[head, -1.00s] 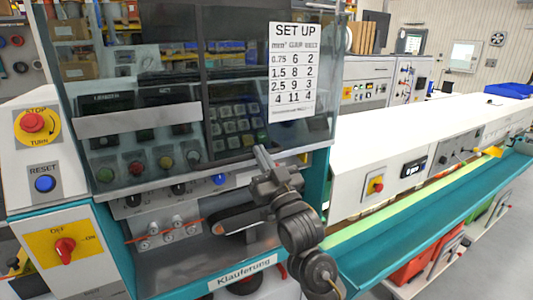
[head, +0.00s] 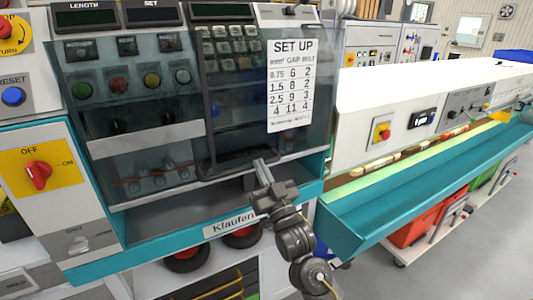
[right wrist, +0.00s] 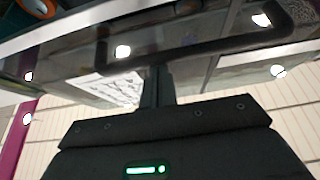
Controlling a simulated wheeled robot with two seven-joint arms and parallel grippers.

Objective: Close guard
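The guard (head: 150,138) is a see-through panel with a pale strip and a dark-framed section with a bar along its lower edge. It hangs low over the machine front, covering the rollers (head: 165,178), which show through it. A SET UP sheet (head: 290,85) is on its right part. My right gripper (head: 261,170) is at the guard's lower edge, by the dark bar. In the right wrist view the fingers (right wrist: 157,85) are together and reach up to the dark bar (right wrist: 200,50); contact is unclear. My left gripper is not in view.
The control panel with LENGTH and SET displays (head: 150,12) is above. A red OFF/ON switch (head: 38,175) is on the left. A long teal trough (head: 420,185) runs right. Two dark wheels with red hubs (head: 187,258) are below the Klaufen-labelled ledge.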

